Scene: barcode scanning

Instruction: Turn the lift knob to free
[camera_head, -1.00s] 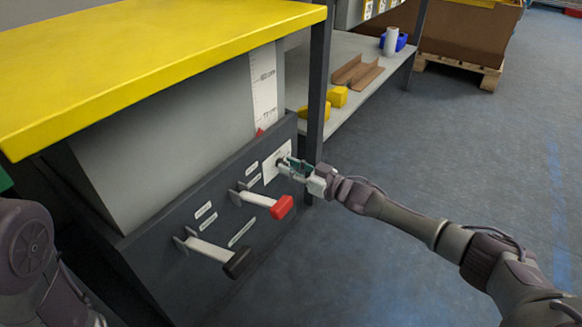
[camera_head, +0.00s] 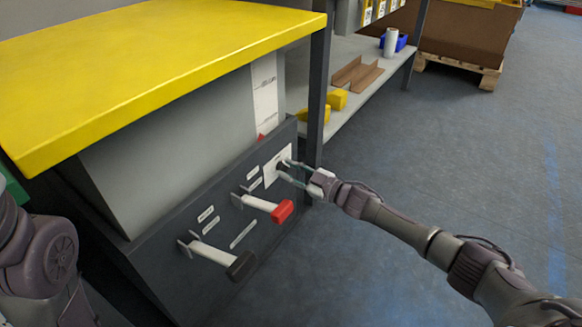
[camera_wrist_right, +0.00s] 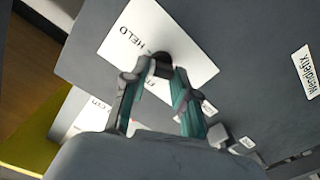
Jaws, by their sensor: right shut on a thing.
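The lift knob is a small dark knob (camera_wrist_right: 161,66) on a white label plate (camera_wrist_right: 125,37) in the right wrist view; the word "HELD" shows on the plate. In the head view the plate (camera_head: 269,179) sits on the dark front panel, right of the levers. My right gripper (camera_head: 284,170) is at the plate, and its fingers (camera_wrist_right: 158,74) are on either side of the knob, shut on it. The knob's pointer and part of the lettering are hidden by the fingers. My left gripper is out of view; only part of the left arm shows.
A red-tipped lever (camera_head: 262,203) and a black-tipped lever (camera_head: 215,253) stick out of the panel, left of the plate. The yellow tabletop (camera_head: 150,70) overhangs above. A dark post (camera_head: 318,100) stands close by the gripper. Open floor (camera_head: 480,150) lies to the right.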

